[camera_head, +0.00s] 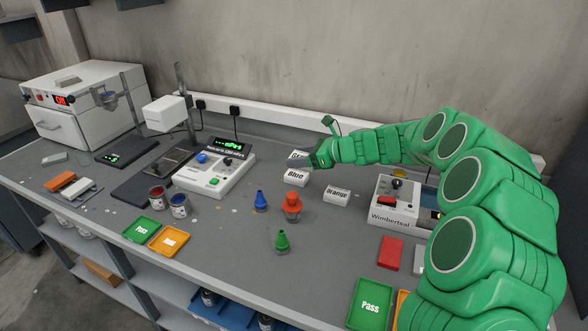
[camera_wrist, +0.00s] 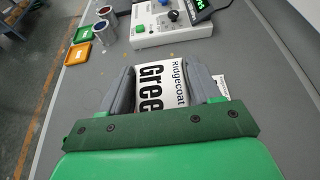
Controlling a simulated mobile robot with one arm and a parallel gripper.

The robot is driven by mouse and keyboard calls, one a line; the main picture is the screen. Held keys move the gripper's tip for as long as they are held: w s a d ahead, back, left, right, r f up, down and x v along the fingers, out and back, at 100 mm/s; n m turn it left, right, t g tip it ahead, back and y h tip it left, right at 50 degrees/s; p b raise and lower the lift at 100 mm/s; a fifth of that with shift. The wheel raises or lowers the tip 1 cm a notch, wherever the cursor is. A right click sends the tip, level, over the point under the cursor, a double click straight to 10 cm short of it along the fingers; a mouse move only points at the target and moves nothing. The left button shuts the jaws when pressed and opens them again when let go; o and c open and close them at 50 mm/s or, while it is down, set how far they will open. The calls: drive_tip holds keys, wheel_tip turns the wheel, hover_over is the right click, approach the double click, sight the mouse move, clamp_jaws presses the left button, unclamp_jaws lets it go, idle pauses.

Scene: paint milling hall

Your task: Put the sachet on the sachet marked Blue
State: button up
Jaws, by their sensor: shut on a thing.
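My gripper (camera_head: 312,158) is shut on a white sachet (camera_head: 296,158). In the wrist view the sachet (camera_wrist: 163,88) sits between the two grey fingers and reads "Ridgecoat" and "Gree", the rest hidden by my gripper. The white sachet marked Blue (camera_head: 293,178) is on the bench, directly below the held one in the head view. I cannot tell whether the two touch. A white sachet marked Orange (camera_head: 337,196) lies to the right, apart from them.
Blue (camera_head: 260,202), orange (camera_head: 292,207) and green (camera_head: 282,241) cone-topped items stand in front. A white instrument (camera_head: 214,174) is to the left, a Wimberteal device (camera_head: 397,212) to the right. Green Pass tray (camera_head: 369,306) lies at front right. Bench between is mostly clear.

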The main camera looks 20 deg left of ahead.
drive_tip(key=w+a+f, duration=0.3)
drive_tip(key=w+a, duration=0.1)
drive_tip(key=w, duration=0.2)
hover_over(293, 173)
drive_tip(key=shift+s+d+f, duration=0.1)
drive_tip(key=shift+f, duration=1.2)
drive_tip(key=shift+s+d+f, duration=0.1)
drive_tip(key=shift+f, duration=1.15)
drive_tip(key=shift+w+a+f, duration=0.2)
drive_tip(key=shift+w+f, duration=0.05)
drive_tip(key=shift+f, duration=1.6)
drive_tip(key=shift+f, duration=0.15)
drive_tip(key=o, duration=1.1)
